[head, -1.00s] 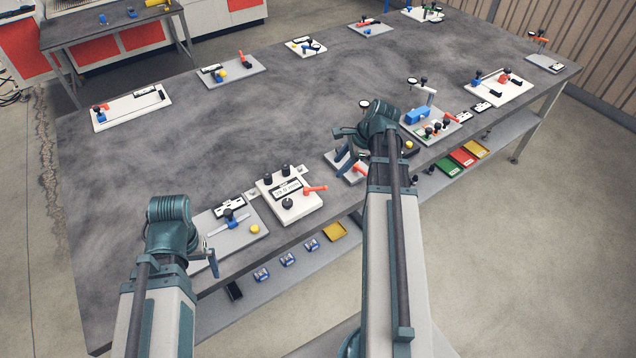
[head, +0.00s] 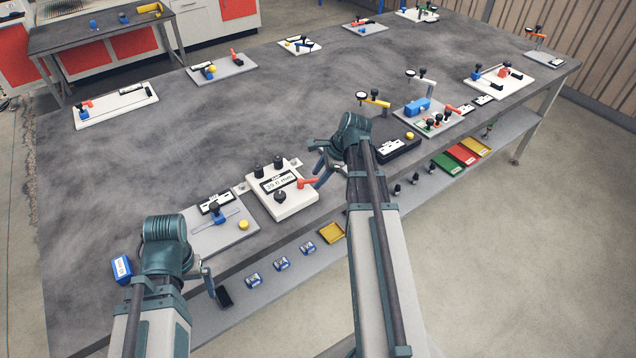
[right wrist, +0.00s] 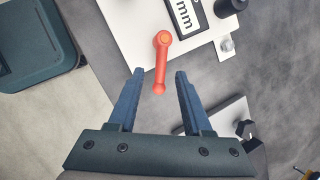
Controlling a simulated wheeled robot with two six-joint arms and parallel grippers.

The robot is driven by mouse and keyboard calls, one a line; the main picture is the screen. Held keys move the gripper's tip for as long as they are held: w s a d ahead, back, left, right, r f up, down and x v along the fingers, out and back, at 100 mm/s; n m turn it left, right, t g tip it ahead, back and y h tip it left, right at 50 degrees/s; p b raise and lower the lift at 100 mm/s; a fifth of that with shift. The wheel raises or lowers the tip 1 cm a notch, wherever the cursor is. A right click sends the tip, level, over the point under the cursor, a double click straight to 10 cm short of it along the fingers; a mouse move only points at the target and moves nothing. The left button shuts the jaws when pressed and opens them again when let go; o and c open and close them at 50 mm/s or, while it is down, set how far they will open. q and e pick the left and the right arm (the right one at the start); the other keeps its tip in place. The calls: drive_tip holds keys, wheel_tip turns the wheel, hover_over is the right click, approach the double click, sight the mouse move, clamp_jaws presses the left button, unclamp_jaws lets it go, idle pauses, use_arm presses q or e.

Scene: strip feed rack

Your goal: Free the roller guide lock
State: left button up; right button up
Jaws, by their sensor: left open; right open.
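A white unit (head: 284,206) with black knobs and a display in mm stands at the table's front edge. Its orange-red lever (head: 308,183) is on its right side. In the right wrist view the lever (right wrist: 162,62) points down toward my gripper, its rounded end between the fingers in the picture. My right gripper (right wrist: 159,73) is open, with a gap on both sides of the lever; I cannot tell the exact depth. In the head view my right gripper (head: 322,168) is just right of the lever. My left gripper (head: 209,283) is open and empty near the front edge.
Left of the unit is a grey plate (head: 232,238) with a blue clamp and yellow knob. A blue box (head: 122,269) stands at the left front. A black block (head: 398,151) lies right of my right arm. The table's middle is clear.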

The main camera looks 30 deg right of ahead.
drive_tip(key=shift+w+f, duration=0.1)
drive_tip(key=shift+f, duration=0.15)
clamp_jaws()
drive_tip(key=shift+a, duration=0.1)
drive_tip(key=shift+w+d+n+g+y, duration=0.35)
drive_tip(key=shift+w+n, duration=0.3)
drive_tip(key=shift+n, duration=0.35)
drive_tip(key=shift+w+n+g+y, duration=0.25)
drive_tip(key=shift+w+n+g, duration=0.1)
drive_tip(key=shift+n, duration=0.85)
